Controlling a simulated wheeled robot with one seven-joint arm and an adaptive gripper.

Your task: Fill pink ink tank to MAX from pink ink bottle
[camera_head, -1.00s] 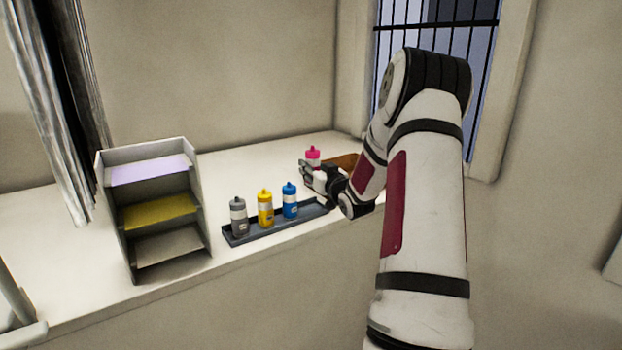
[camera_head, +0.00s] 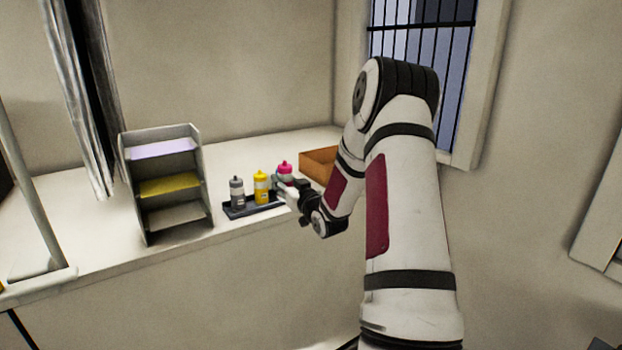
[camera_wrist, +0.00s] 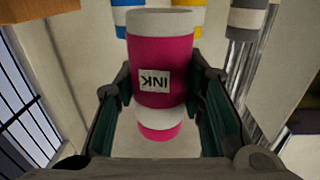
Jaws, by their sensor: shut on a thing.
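The pink ink bottle, with a white band and an INK label, is between the fingers of my gripper (camera_wrist: 160,95) in the wrist view; its pink body (camera_wrist: 160,55) shows there. My gripper is shut on it. In the head view the bottle's pink cap (camera_head: 285,167) points up, and my gripper (camera_head: 285,187) hides its lower part. I cannot tell its height above the table. No ink tank or MAX mark can be made out in these frames.
A dark tray (camera_head: 236,214) holds a grey bottle (camera_head: 237,193) and a yellow bottle (camera_head: 261,188). A blue bottle (camera_wrist: 133,18) shows in the wrist view. A three-level shelf (camera_head: 145,205) stands left, a brown box (camera_head: 318,164) right. The white table (camera_head: 90,240) is clear in front of the shelf.

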